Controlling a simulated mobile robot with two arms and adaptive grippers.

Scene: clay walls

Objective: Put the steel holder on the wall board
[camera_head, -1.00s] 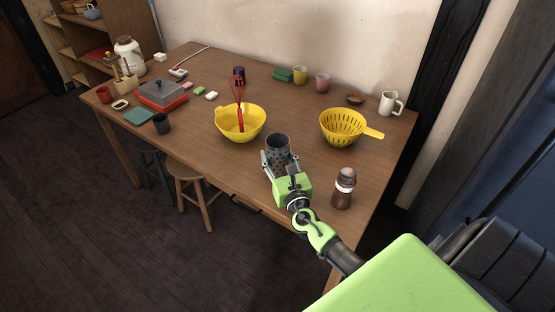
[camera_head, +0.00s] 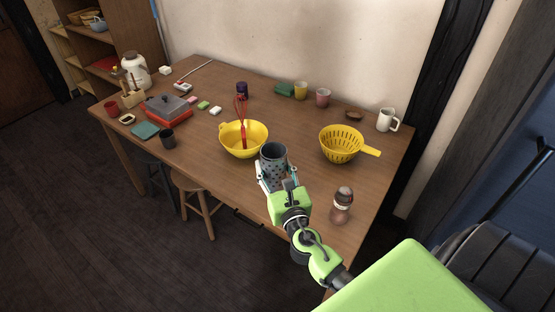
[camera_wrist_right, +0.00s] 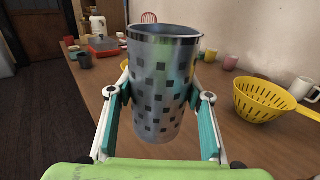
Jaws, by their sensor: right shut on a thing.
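The steel holder (camera_head: 274,155) is a grey open-topped cylinder with dark square holes. It is upright in my right gripper (camera_head: 275,178), over the front part of the table, just right of the yellow bowl. In the right wrist view the holder (camera_wrist_right: 160,85) stands between the two fingers (camera_wrist_right: 160,97), which close on its sides. I cannot tell exactly how far its base is above the table. No wall board shows in these frames; only bare plaster wall appears behind the table. My left gripper is not in view.
The wooden table (camera_head: 290,205) carries a yellow bowl (camera_head: 258,141) with a red whisk, a yellow colander (camera_head: 341,146), a brown bottle (camera_head: 341,206) and a white mug (camera_head: 386,120). Several cups and small items stand further back and left. Stools (camera_head: 193,190) are at the front edge.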

